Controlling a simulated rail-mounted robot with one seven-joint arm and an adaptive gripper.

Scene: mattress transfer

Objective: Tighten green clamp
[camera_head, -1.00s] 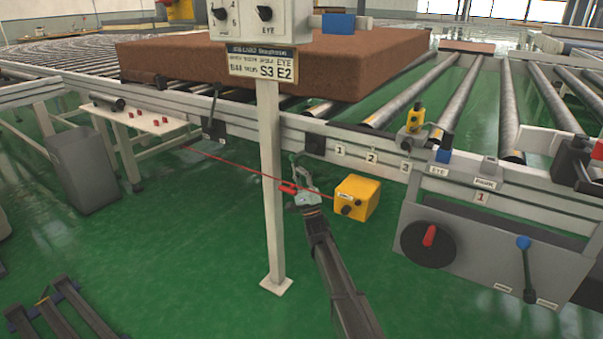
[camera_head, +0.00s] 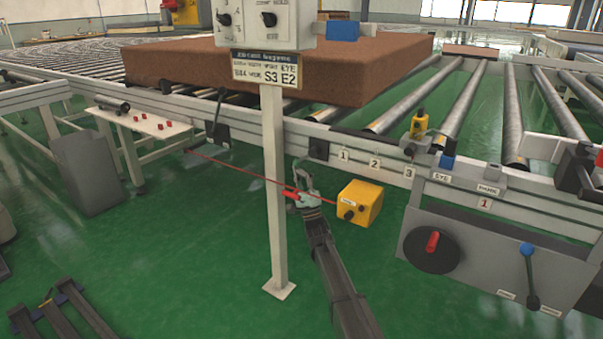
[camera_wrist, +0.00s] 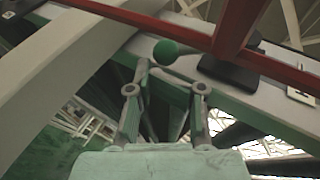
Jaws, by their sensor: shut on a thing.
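The green clamp shows in the wrist view as a green ball knob (camera_wrist: 166,52) on a short lever by a dark block on the pale rail. In the head view, a dark block (camera_head: 318,149) sits on the rail left of label 1; the green knob is not clear there. My gripper (camera_head: 301,184) is just below that block, under the rail. In the wrist view my gripper (camera_wrist: 168,76) has its fingertips at the knob's lever, shut on the clamp's handle as far as I can tell. The exact contact is partly hidden.
A red bar (camera_wrist: 230,62) crosses in front of the clamp. A white post (camera_head: 275,200) stands left of my gripper. A yellow box (camera_head: 360,203) is close on its right. The conveyor rail (camera_head: 375,168) runs above; green floor lies below.

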